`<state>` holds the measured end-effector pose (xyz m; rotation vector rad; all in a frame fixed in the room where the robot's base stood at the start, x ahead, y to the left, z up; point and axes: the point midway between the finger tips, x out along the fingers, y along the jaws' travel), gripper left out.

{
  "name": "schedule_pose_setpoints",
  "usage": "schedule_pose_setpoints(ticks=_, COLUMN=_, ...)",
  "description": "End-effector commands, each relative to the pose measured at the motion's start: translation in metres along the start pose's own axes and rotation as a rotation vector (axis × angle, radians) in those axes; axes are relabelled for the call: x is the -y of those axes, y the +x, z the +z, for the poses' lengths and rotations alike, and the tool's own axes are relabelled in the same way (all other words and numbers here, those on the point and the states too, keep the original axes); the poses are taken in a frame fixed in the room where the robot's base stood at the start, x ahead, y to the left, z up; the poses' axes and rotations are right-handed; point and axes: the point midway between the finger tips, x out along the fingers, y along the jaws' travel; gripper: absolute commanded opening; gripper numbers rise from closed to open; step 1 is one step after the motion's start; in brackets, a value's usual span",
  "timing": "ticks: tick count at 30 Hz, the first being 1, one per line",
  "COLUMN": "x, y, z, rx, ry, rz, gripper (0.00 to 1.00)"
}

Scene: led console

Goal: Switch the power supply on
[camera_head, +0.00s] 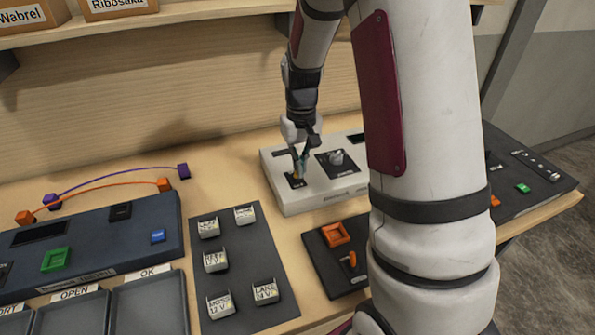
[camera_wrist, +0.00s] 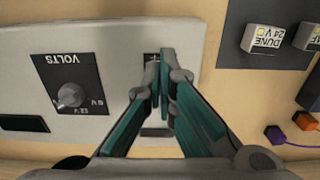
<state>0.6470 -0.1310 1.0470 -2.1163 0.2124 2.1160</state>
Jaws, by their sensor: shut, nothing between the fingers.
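The power supply (camera_head: 322,200) is a light grey box at the back of the table; its top also fills the left of the wrist view (camera_wrist: 110,30). It carries a round VOLTS knob (camera_wrist: 70,95) on a black plate, seen in the head view too (camera_head: 337,157). A second small black plate (camera_head: 293,182) sits left of the knob in the head view. My gripper (camera_head: 301,165) is shut and empty, pointing down at this plate. In the wrist view its teal fingertips (camera_wrist: 160,75) cover most of the plate, so the switch and any contact are hidden.
A dark mat (camera_head: 240,250) with several labelled blocks lies in front. A dark console (camera_head: 90,240) with a green button stands left, with orange and purple cables (camera_head: 110,185) behind it. A panel with an orange switch (camera_head: 334,234) is at right, partly behind my arm.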

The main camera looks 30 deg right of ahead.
Motion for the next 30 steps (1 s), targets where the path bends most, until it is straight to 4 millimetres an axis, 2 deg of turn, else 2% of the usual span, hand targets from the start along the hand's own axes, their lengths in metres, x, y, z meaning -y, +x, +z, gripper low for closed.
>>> schedule_pose_setpoints(ticks=25, x=0.0, y=0.021, z=0.0, rx=0.0, ry=0.0, rz=0.0, gripper=0.0)
schedule_pose_setpoints(ticks=30, x=0.0, y=0.021, z=-0.002, rx=0.0, ry=0.0, rz=0.0, gripper=0.0)
